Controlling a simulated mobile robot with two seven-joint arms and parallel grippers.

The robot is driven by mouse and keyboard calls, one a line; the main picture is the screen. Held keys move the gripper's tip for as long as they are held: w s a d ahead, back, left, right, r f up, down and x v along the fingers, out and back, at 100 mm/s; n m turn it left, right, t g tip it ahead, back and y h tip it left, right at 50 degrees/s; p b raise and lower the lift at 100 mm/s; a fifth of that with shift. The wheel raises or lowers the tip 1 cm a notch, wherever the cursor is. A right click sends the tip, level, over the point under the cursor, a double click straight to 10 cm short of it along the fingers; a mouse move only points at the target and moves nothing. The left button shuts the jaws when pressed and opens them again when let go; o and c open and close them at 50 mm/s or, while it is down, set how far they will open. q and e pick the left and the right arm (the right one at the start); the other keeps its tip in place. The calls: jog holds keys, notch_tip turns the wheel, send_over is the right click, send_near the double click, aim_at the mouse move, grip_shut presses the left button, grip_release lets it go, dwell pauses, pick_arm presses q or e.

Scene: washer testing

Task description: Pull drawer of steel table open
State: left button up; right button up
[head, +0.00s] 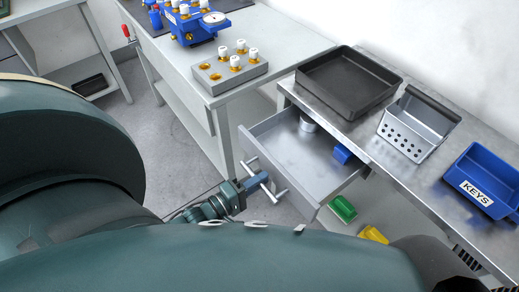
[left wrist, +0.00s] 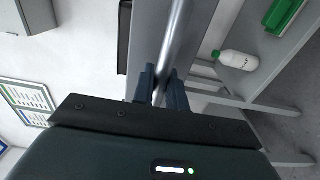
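The steel table (head: 384,132) stands at the right in the head view. Its drawer (head: 290,158) is pulled well out, and the inside shows. A small blue item (head: 342,154) and a round metal item (head: 308,124) lie in the drawer near the table's edge. My left gripper (head: 262,181) is at the bar handle (head: 279,195) on the drawer front. In the left wrist view the handle (left wrist: 178,42) runs between the two fingers of the left gripper (left wrist: 162,88), which are closed around it. My right gripper is not in view.
A black tray (head: 350,80), a perforated metal bin (head: 418,124) and a blue KEYS bin (head: 484,182) stand on the steel table. A green bin (head: 343,209) and a yellow bin (head: 373,234) are below. A white table (head: 275,42) stands close left of the drawer.

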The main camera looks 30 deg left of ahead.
pick_arm(q)
jog(key=o, duration=0.4)
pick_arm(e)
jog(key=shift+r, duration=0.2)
pick_arm(q)
jog(key=shift+s, duration=0.1)
jog(key=b+v, duration=0.1)
jog(key=v, duration=1.2)
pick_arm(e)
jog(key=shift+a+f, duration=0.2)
